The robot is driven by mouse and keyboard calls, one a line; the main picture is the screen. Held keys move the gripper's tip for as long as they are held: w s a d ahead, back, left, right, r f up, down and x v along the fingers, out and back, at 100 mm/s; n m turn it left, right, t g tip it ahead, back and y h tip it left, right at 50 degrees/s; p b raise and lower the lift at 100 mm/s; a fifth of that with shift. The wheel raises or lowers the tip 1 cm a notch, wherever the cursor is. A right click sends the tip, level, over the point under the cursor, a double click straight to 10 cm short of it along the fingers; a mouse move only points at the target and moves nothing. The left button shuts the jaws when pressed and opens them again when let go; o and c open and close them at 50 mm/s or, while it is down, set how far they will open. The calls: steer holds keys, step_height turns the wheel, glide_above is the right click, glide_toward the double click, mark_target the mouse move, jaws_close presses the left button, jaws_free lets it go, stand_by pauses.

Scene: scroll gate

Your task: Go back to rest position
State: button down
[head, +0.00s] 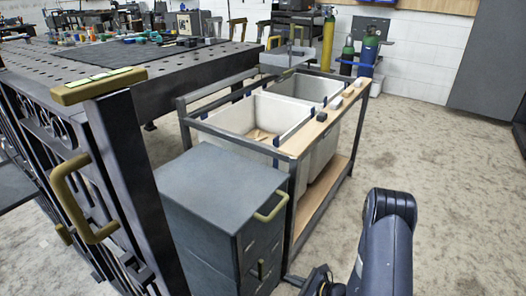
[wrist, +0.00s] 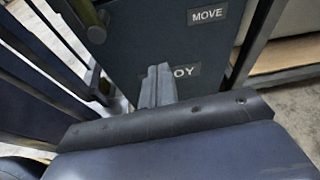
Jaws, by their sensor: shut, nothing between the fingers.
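My gripper (wrist: 158,72) is shut and empty in the wrist view. Its fingers point at a dark panel (wrist: 140,45) with a "MOVE" label (wrist: 207,15) and a second label partly hidden by the fingers, ending in "OY". I cannot tell whether the fingertips touch the panel. In the head view my arm shows at the lower right, and only part of the gripper end shows at the bottom edge, beside the grey cabinet (head: 222,180). The dark scroll gate (head: 130,150) with its brass-coloured handle (head: 75,200) stands at the left.
A metal-framed cart (head: 292,142) with pale bins stands behind the cabinet. The cabinet has a brass-coloured handle (head: 271,207). A perforated work table (head: 165,85) is at the back left. Gas cylinders (head: 368,50) stand by the wall. The floor at right is clear.

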steer(key=shift+p+v, duration=0.4)
steer(key=shift+v, duration=1.6)
steer(key=shift+a, duration=0.1)
